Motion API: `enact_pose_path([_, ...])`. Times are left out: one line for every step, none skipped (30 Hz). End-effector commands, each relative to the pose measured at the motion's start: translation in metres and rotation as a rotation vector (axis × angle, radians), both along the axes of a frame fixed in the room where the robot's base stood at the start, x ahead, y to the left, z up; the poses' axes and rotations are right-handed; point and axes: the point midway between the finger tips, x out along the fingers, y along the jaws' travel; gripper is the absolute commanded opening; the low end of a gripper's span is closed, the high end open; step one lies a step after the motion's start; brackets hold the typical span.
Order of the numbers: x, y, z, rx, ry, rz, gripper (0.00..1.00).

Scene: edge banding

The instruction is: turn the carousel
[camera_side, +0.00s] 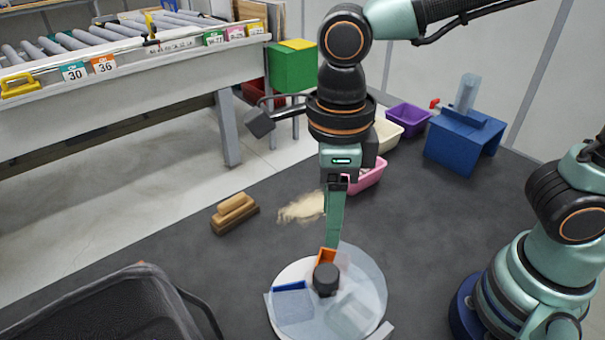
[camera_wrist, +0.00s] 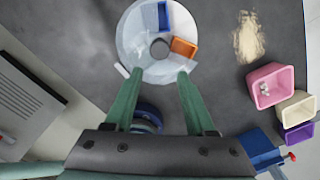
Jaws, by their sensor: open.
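The carousel (camera_side: 290,270) is a round white disc with a clear cover and a dark knob (camera_side: 326,279) at its middle. It also shows at the top of the wrist view (camera_wrist: 133,50). An orange bin (camera_wrist: 184,47) and a blue bin (camera_wrist: 163,15) sit on it, beside the knob. My gripper (camera_wrist: 157,75) is open and empty, its two green fingers pointing at the carousel. In the side view my gripper (camera_side: 333,238) hangs down just behind the knob and partly overlaps the orange bin. Whether the fingers touch the carousel I cannot tell.
A pile of tan dust (camera_side: 303,208) and a wooden brush (camera_side: 234,213) lie behind the carousel. Pink (camera_side: 368,180), cream (camera_side: 412,118) and purple (camera_side: 408,118) bins and a blue stand (camera_side: 465,138) are farther back. A black mesh basket (camera_side: 100,310) is at front left.

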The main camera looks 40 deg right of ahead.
Motion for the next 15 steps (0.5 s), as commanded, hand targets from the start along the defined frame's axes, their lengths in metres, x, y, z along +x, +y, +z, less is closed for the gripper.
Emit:
enact_pose_path([0.001,0.0,0.0,-0.002,0.001,0.018,0.32])
enact_pose_path([0.002,0.0,0.0,-0.002,0.003,0.037,0.2])
enact_pose_path([0.004,0.001,-0.001,-0.005,0.005,0.074,0.05])
enact_pose_path([0.006,0.001,-0.001,-0.007,0.009,0.11,0.0])
enact_pose_path([0.009,0.001,-0.001,-0.009,0.013,0.154,0.0])
enact_pose_path([0.013,0.002,-0.002,-0.011,0.018,0.221,0.0])
enact_pose_path([0.016,0.002,-0.003,-0.014,0.024,0.279,0.0])
enact_pose_path([0.019,0.003,-0.003,-0.015,0.028,0.34,0.0])
enact_pose_path([0.023,0.003,-0.004,-0.018,0.037,0.426,0.0])
enact_pose_path([0.027,0.004,-0.004,-0.018,0.042,0.49,0.0])
enact_pose_path([0.03,0.004,-0.005,-0.019,0.048,0.554,0.0])
enact_pose_path([0.035,0.004,-0.007,-0.019,0.056,0.64,0.0])
enact_pose_path([0.038,0.005,-0.007,-0.018,0.062,0.705,0.0])
enact_pose_path([0.041,0.005,-0.008,-0.017,0.069,0.77,0.0])
enact_pose_path([0.046,0.005,-0.01,-0.016,0.078,0.856,0.0])
